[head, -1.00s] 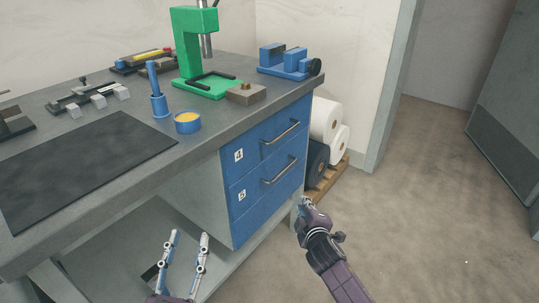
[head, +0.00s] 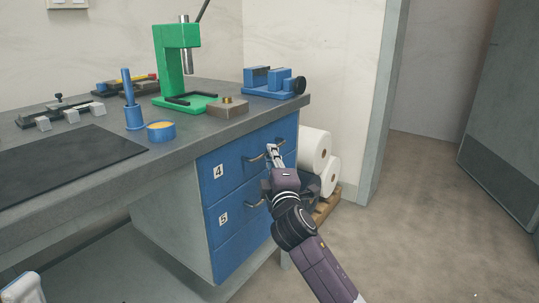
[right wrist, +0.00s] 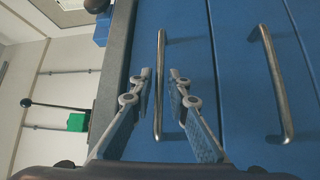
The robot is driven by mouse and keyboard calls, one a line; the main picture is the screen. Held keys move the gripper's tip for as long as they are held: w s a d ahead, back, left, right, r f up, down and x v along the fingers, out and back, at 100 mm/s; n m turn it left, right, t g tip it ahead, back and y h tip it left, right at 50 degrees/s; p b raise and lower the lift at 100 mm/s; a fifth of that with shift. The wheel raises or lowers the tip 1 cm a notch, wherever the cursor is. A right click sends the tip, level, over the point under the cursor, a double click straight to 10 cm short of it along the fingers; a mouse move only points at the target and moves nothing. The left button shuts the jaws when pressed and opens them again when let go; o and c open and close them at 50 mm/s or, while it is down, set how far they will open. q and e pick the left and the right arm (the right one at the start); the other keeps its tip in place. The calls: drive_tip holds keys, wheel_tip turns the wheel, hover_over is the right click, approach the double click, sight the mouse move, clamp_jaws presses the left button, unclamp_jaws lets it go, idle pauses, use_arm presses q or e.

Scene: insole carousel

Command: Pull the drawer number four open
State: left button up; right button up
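Drawer number four (head: 237,163) is the upper blue drawer under the worktop, with a white "4" label. Its front is flush and looks shut. Its metal bar handle (head: 254,158) is partly hidden by my right gripper (head: 273,150). In the right wrist view my right gripper (right wrist: 161,74) is open. The handle (right wrist: 159,105) lies between its two fingers, with a gap on each side. Whether the fingertips reach past the bar is hard to tell. Only a small part of my left gripper (head: 22,290) shows at the bottom left corner.
Drawer five (head: 232,203) with its own handle (right wrist: 275,85) is just below. On the worktop (head: 180,140) stand a green press (head: 163,65), a blue vise (head: 272,83) and a blue round tin (head: 161,133). White rolls (head: 314,150) stand right of the cabinet. Floor on the right is clear.

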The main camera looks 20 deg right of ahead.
drive_tip(key=shift+w+d+r+b, duration=0.1)
drive_tip(key=shift+w+b, duration=0.1)
drive_tip(key=shift+w, duration=0.5)
drive_tip(key=shift+w+d+r+b, duration=0.1)
drive_tip(key=shift+w+b, duration=0.05)
drive_tip(key=shift+w, duration=0.55)
clamp_jaws()
